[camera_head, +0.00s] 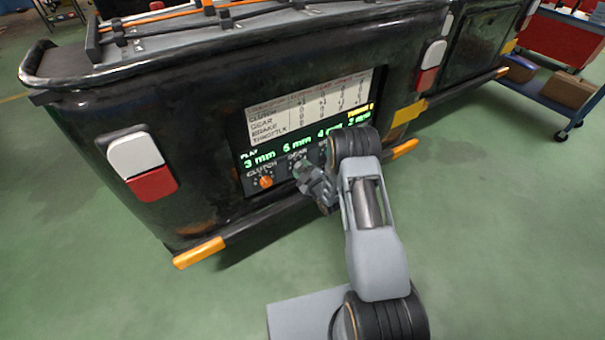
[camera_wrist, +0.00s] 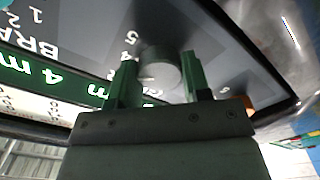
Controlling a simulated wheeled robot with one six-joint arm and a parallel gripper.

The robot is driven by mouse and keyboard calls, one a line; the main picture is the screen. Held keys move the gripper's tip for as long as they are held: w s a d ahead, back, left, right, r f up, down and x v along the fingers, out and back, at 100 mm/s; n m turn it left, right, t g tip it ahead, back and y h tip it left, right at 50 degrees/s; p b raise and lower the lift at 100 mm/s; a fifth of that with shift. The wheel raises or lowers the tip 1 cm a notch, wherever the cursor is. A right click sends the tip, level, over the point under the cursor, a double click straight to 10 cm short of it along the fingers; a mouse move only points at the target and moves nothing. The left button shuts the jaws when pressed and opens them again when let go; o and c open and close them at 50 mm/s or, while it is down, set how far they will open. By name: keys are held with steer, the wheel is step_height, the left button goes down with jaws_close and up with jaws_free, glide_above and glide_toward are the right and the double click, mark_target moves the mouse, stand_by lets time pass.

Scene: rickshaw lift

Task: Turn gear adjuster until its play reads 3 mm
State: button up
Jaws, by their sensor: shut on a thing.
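The black dial panel (camera_head: 285,145) on the rickshaw's side has green play readouts. Clutch reads 3 mm, the gear readout (camera_head: 296,143) looks like 5 or 6 mm, and brake reads 4 mm. My gripper (camera_head: 304,172) is at the panel just below the GEAR label. In the wrist view, its two fingers stand either side of the round grey gear adjuster (camera_wrist: 158,72) and are shut on it. The fingers hide the adjuster in the head view.
The orange clutch adjuster (camera_head: 265,182) is just left of my gripper. A printed adjustment table (camera_head: 310,100) is above the readouts. My arm covers the panel's lower right. Orange-ended bumper bars (camera_head: 200,252) stick out low. A blue cart (camera_head: 550,90) stands at the right, with open green floor in front.

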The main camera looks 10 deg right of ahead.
steer(key=n+b, duration=0.4)
steer(key=shift+f+n, duration=0.25)
steer(key=shift+n, duration=0.05)
steer(key=n+b, duration=0.3)
steer(key=b, duration=0.1)
steer(key=shift+n, duration=0.4)
steer(key=n+b, duration=0.3)
steer(key=b, duration=0.1)
steer(key=shift+r+n+b, duration=0.2)
steer(key=shift+n+b, duration=0.95)
steer(key=shift+n, duration=0.65)
steer(key=o, duration=0.9)
